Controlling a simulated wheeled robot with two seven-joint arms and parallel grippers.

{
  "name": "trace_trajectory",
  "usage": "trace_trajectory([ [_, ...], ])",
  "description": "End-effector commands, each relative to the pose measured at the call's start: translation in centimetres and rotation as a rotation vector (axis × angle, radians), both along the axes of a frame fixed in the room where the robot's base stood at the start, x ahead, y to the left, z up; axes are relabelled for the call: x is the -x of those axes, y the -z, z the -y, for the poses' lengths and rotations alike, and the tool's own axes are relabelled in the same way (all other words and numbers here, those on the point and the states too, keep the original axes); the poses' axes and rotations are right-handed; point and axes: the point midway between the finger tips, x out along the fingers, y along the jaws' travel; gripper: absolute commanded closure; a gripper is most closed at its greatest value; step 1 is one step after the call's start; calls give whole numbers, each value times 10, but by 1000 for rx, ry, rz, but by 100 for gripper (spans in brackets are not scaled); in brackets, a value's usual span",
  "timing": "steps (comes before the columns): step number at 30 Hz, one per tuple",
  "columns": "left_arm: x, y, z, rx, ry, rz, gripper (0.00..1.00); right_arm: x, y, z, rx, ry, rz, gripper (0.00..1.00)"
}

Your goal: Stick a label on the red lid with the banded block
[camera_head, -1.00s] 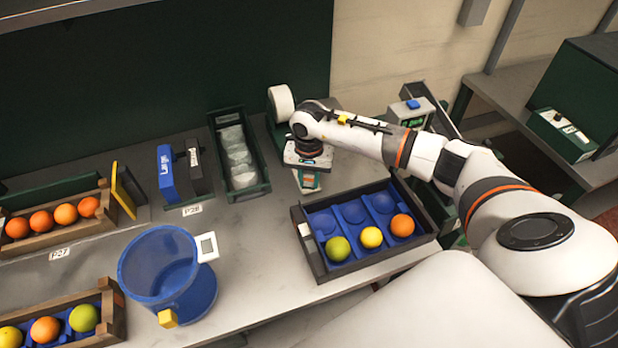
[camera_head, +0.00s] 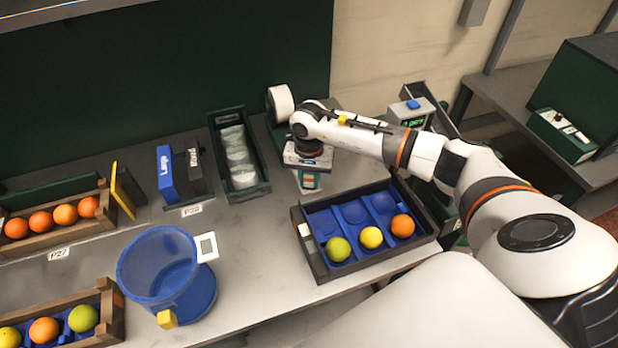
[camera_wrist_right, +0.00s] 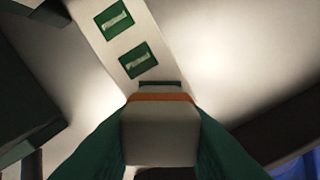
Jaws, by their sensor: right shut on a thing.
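The banded block (camera_wrist_right: 160,135), pale with an orange band, is between the fingers of my right gripper (camera_wrist_right: 160,120) in the right wrist view. The gripper is shut on it. In the head view my right gripper (camera_head: 307,165) points down over the back of the table, with the block just below it. A white strip (camera_wrist_right: 128,45) with green labels lies right at the block's far end; I cannot tell if they touch. A white roll (camera_head: 281,103) stands behind the gripper. I see no red lid. My left gripper is out of view.
A dark crate (camera_head: 322,272) with a blue insert and several fruits is in front of the gripper. A green tray (camera_head: 262,190) of pale round items stands to its left. A blue bucket (camera_head: 150,285) is farther left. Table between bucket and crate is clear.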

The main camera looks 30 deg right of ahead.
Motion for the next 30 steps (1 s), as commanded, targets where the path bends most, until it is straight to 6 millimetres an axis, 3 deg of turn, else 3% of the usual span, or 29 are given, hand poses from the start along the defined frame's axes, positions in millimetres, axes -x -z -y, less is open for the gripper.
trace_trajectory([
  [24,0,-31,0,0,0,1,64,0,-64,0,0,0,1,96],
  [30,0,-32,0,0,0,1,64,0,-70,0,1,0,1,96],
])
